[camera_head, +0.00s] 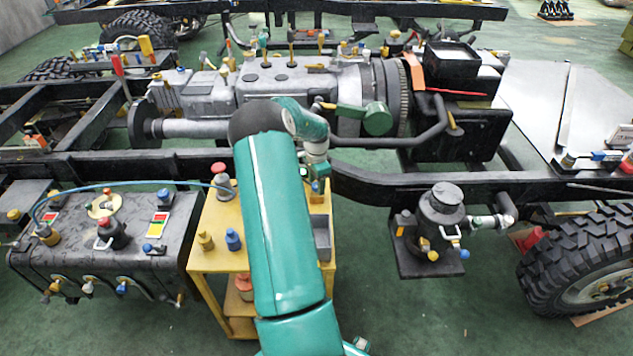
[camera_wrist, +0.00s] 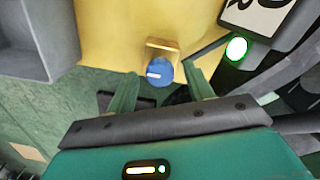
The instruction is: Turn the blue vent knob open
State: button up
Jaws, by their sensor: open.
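In the wrist view, a round blue knob (camera_wrist: 157,73) with a short white mark sits on a small tan square base on a yellow surface. My gripper (camera_wrist: 161,73) is open, with one green finger on each side of the knob. The fingertips look level with the knob in the picture; I cannot tell whether they touch it. In the head view, my green arm covers the middle of the yellow cart (camera_head: 207,262), and my gripper is not clearly visible. A blue knob (camera_head: 233,240) stands on the cart's left part; I cannot tell whether it is the same one.
A lit green lamp (camera_wrist: 236,48) and a dark-framed white panel (camera_wrist: 258,14) lie right of the knob. A grey bin-like part (camera_wrist: 45,40) is at upper left. A black tank (camera_head: 105,245) with a blue hose stands left of the cart; the chassis rail (camera_head: 430,188) runs behind.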

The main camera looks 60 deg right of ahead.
jog(key=c, duration=1)
jog(key=shift+n, duration=0.3)
jog(key=n, duration=0.3)
jog(key=shift+n, duration=0.3)
jog(key=n, duration=0.9)
jog(key=shift+n, duration=2.3)
